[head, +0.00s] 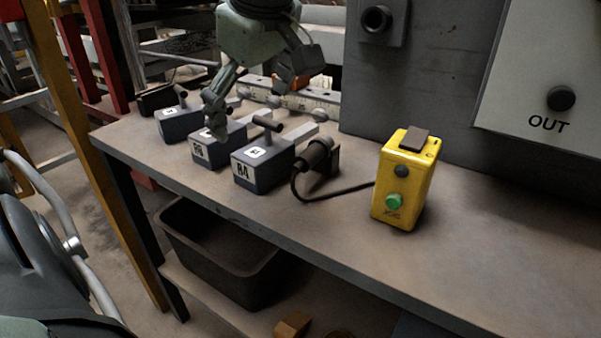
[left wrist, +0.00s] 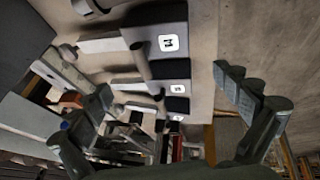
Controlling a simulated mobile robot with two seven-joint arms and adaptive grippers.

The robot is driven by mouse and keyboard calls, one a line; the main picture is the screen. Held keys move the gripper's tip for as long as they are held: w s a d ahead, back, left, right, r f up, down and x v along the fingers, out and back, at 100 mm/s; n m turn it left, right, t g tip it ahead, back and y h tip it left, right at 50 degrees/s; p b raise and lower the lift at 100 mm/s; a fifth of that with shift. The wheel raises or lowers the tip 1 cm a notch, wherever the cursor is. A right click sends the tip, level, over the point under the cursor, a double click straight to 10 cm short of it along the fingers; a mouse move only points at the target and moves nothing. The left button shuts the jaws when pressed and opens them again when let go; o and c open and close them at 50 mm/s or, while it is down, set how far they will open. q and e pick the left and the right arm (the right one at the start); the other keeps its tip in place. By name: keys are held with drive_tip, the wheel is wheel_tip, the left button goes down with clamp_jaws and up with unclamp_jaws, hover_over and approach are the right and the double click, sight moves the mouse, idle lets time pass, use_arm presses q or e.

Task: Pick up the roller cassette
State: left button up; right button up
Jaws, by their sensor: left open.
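Three dark blue-grey cassette blocks stand in a row on the workbench (head: 345,215), each with a bar-like handle and a white top label. The nearest block (head: 258,172) has a front plate that seems to read R4. The middle block (head: 212,153) is partly covered by a finger of my left gripper (head: 250,112). The far block (head: 177,126) stands at the left. My left gripper is open and empty, above and behind the middle block. In the left wrist view, blocks show between and beyond the fingers (left wrist: 165,115), the largest (left wrist: 160,45) labelled M.
A yellow control box (head: 404,185) with a green button stands at the right, a black cable running to a cylindrical plug (head: 318,155) beside the nearest block. A grey housing (head: 420,85) rises behind. A dark bin (head: 225,250) sits below the bench. The front right benchtop is clear.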

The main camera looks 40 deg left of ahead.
sight(252, 144)
use_arm(q)
drive_tip(key=shift+w+d+f, duration=0.1)
drive_tip(key=shift+d+f, duration=0.25)
drive_tip(key=shift+d, duration=0.15)
drive_tip(key=shift+a+f, duration=0.1)
drive_tip(key=shift+f, duration=0.25)
drive_tip(key=x, duration=0.7)
drive_tip(key=shift+s+a, duration=0.25)
drive_tip(key=shift+c, duration=0.5)
drive_tip(key=shift+r, duration=0.1)
drive_tip(key=c, duration=1.4)
